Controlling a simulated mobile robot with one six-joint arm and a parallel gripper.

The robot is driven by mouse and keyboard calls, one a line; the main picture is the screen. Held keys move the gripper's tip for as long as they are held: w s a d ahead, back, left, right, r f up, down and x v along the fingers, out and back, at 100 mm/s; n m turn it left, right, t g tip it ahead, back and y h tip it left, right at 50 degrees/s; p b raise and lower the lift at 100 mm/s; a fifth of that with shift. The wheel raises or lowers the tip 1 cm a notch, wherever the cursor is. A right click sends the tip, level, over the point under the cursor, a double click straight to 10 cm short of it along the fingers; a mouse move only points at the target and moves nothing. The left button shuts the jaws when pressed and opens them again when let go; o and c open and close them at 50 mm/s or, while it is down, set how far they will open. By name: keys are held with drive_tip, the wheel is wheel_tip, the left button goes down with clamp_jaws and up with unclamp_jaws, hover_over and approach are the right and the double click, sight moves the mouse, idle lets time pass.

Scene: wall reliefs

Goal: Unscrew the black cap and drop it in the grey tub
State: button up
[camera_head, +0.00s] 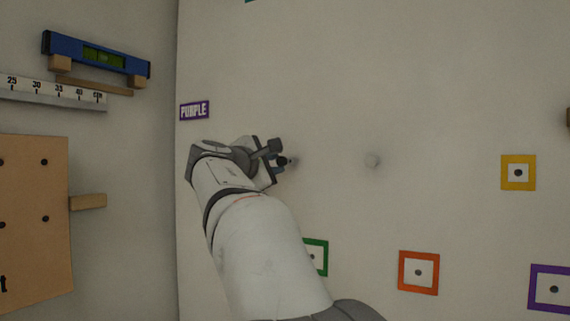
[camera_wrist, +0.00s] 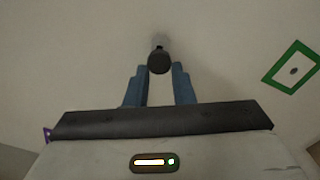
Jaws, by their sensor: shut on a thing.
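The black cap (camera_wrist: 159,63) is a dark round piece between the blue fingertips of my gripper (camera_wrist: 160,70) in the wrist view. A short darker part shows just beyond it, toward the pale wall. In the head view my gripper (camera_head: 279,162) is at the wall, right of and below the PURPLE label, with a small dark end of the cap (camera_head: 283,161) at its tips. My gripper is shut on the cap. I cannot tell whether the cap is still on its thread. The grey tub is in neither view.
Green (camera_head: 319,258), orange (camera_head: 418,272), yellow (camera_head: 518,172) and purple (camera_head: 552,289) square frames are on the wall. A blue level (camera_head: 95,53), a ruler (camera_head: 52,92) and a tan board (camera_head: 33,225) are on the left wall.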

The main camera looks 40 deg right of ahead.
drive_tip(key=shift+b+v, duration=0.3)
drive_tip(key=shift+v, duration=0.75)
drive_tip(key=shift+a, duration=0.15)
drive_tip(key=shift+v, duration=0.95)
drive_tip(key=shift+s, duration=0.2)
